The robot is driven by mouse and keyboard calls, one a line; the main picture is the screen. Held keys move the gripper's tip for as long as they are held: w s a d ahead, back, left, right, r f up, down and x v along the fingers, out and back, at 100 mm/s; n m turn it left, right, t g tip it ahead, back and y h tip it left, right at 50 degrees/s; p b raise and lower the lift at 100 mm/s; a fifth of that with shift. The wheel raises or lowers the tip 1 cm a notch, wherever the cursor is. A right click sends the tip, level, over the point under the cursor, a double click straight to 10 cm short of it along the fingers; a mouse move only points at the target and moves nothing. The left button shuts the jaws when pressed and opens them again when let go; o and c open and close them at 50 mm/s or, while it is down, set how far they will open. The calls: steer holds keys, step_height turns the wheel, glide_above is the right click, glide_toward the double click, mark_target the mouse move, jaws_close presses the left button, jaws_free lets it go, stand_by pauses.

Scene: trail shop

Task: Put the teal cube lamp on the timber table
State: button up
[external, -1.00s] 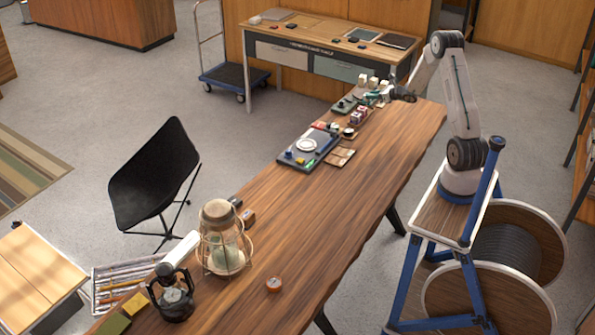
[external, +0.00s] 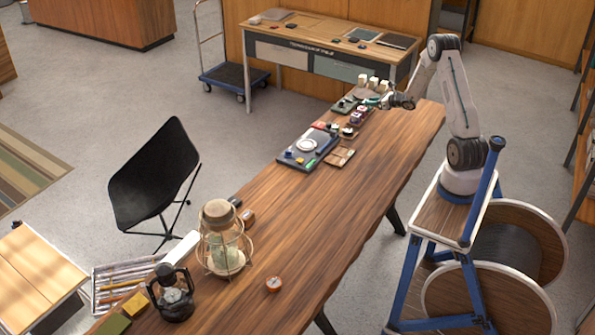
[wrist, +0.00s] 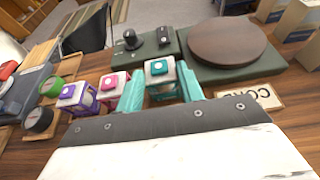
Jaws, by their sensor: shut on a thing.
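My gripper (wrist: 160,92) is shut on the teal cube lamp (wrist: 160,72), a small pale-framed cube with a round teal button on top. The lamp sits between the two teal fingers in the wrist view. In the external view my gripper (external: 388,102) is low over the far end of the long timber table (external: 330,215). I cannot tell whether the lamp touches the surface below it. A purple cube lamp (wrist: 77,96) and a pink cube lamp (wrist: 114,86) stand to the left of it in the wrist view.
A round brown wooden disc (wrist: 226,42) on a dark green base lies just beyond the lamp. Pale blocks (wrist: 293,20) stand at the right, near a lettered card (wrist: 262,97). Green and black round items (wrist: 40,118) lie left. The table's middle is mostly clear.

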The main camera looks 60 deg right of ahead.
steer(key=shift+f, duration=0.15)
steer(key=o, duration=1.2)
steer(key=shift+c, duration=0.2)
